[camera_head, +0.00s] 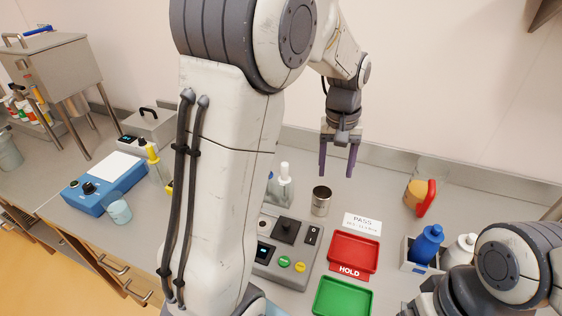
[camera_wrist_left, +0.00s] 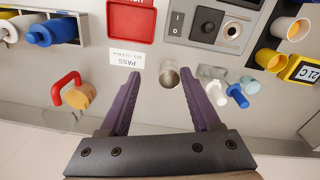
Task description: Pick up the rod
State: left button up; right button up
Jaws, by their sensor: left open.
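My left gripper (camera_head: 338,168) is open and empty, pointing down above the back of the bench. Its two purple fingers also show in the left wrist view (camera_wrist_left: 160,82). No thing is plainly identifiable as the rod. A thin blue stick-like item (camera_head: 38,31) lies on top of the metal hopper (camera_head: 52,75) at the far left of the head view, far from my left gripper; it may be the rod. A metal cup (camera_head: 321,201) stands on the bench below the gripper, and appears between the fingers in the wrist view (camera_wrist_left: 169,75). My right gripper is not visible.
A control box (camera_head: 285,250), a red HOLD tray (camera_head: 352,252) and a green tray (camera_head: 343,297) are in front. A PASS card (camera_head: 362,224) lies near the cup. Bottles (camera_head: 428,244) stand at right. A blue device (camera_head: 105,183) sits at left. My left arm hides the bench's middle.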

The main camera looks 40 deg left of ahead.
pick_arm(q)
jog(key=w+a+f+n, duration=0.1)
jog(key=a+n, duration=0.1)
jog(key=a, duration=0.5)
jog(key=w+a+f+n, duration=0.1)
jog(key=a+n, duration=0.2)
jog(key=a, duration=0.5)
jog(key=w+a+f+n+p, duration=0.1)
jog(key=a+n, duration=0.2)
jog(key=a, duration=0.4)
jog(key=shift+w+a+f, duration=0.25)
jog(key=shift+w+f, duration=0.05)
notch_tip(320, 180, down, 3)
jog(key=shift+f+p, duration=0.2)
jog(key=shift+p, duration=0.15)
jog(key=f+p, duration=0.1)
jog(key=f, duration=0.2)
jog(key=f+p, duration=0.1)
jog(key=shift+s+a+f+p, duration=0.25)
jog(key=shift+f+p, duration=0.05)
jog(key=shift+f, duration=0.55)
grip_shut()
